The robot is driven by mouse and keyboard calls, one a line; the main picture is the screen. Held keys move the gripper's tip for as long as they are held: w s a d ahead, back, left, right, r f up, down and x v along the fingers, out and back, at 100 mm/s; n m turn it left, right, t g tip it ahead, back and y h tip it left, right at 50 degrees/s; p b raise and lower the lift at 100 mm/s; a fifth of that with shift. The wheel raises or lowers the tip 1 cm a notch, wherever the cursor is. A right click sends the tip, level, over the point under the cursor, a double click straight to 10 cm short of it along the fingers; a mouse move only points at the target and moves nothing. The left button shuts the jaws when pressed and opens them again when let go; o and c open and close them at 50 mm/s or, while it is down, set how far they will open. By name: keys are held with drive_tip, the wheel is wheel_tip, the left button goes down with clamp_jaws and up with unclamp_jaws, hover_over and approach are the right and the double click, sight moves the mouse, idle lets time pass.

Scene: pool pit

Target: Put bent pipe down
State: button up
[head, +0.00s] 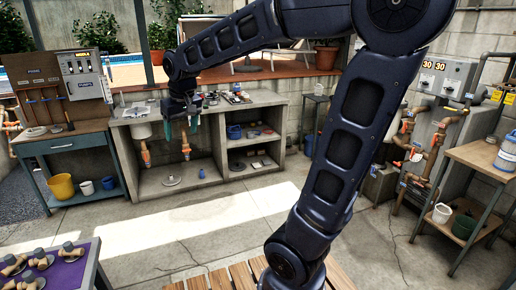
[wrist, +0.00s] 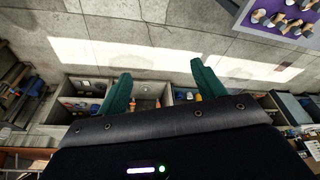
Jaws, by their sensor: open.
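My gripper (head: 180,126) is raised in front of the grey counter in the head view. In the wrist view its two teal fingers (wrist: 161,74) are spread wide with nothing between them. Several bent metal pipe fittings (head: 40,263) lie on a purple-topped table (head: 88,258) at the lower left of the head view. The fittings also show at the top right of the wrist view (wrist: 283,22), well away from my fingers. I cannot tell which fitting is the bent pipe of the task.
The grey counter (head: 130,116) has small items on top and open shelves below, with orange-ended pipes (head: 186,150) under it. A workbench with buckets (head: 62,187) stands left. A wooden-topped table (head: 482,157) and wall piping stand right. The middle floor is clear.

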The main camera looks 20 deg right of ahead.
drive_tip(key=s+d+f+m, duration=0.2)
drive_tip(key=s+d, duration=0.4)
drive_tip(key=d, duration=0.4)
drive_tip(key=s+d+f+m+t+h, duration=0.1)
drive_tip(key=s+d+f+m, duration=0.1)
drive_tip(key=s+d, duration=0.5)
drive_tip(key=d, duration=0.4)
drive_tip(key=shift+f+m+t, duration=0.2)
drive_tip(key=shift+m+t, duration=0.1)
drive_tip(key=shift+s, duration=0.1)
drive_tip(key=shift+c, duration=0.5)
drive_tip(key=c, duration=0.3)
